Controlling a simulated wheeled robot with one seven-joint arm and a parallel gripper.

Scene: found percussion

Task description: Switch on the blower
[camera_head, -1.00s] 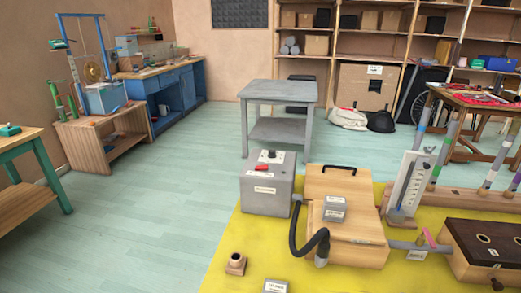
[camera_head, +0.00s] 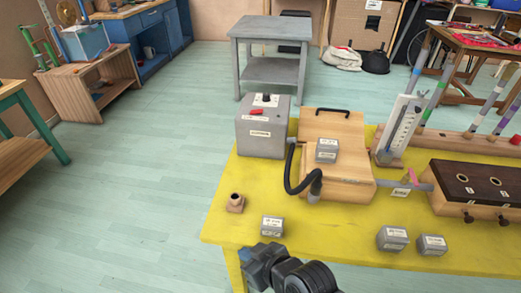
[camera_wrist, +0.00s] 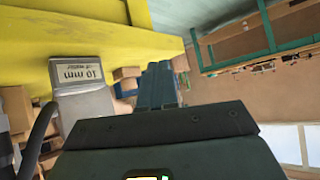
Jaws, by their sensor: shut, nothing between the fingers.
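The blower appears to be the grey box (camera_head: 262,134) with a label on its front, at the far left part of the yellow table. A red lever (camera_head: 256,112) and a small dark knob stand on its top; the lever's exact setting is too small to tell. A black hose (camera_head: 290,170) runs beside it to the wooden box. My gripper (camera_wrist: 160,75) shows in the wrist view, its two fingers together and empty. My arm enters the head view at the bottom edge, in front of the table and well short of the blower.
On the yellow table (camera_head: 330,232) are a wooden bellows-like box (camera_head: 337,180), several grey labelled blocks, a small wooden cup piece (camera_head: 235,203) and a dark-topped box (camera_head: 475,183). A grey side table (camera_head: 272,35) stands behind.

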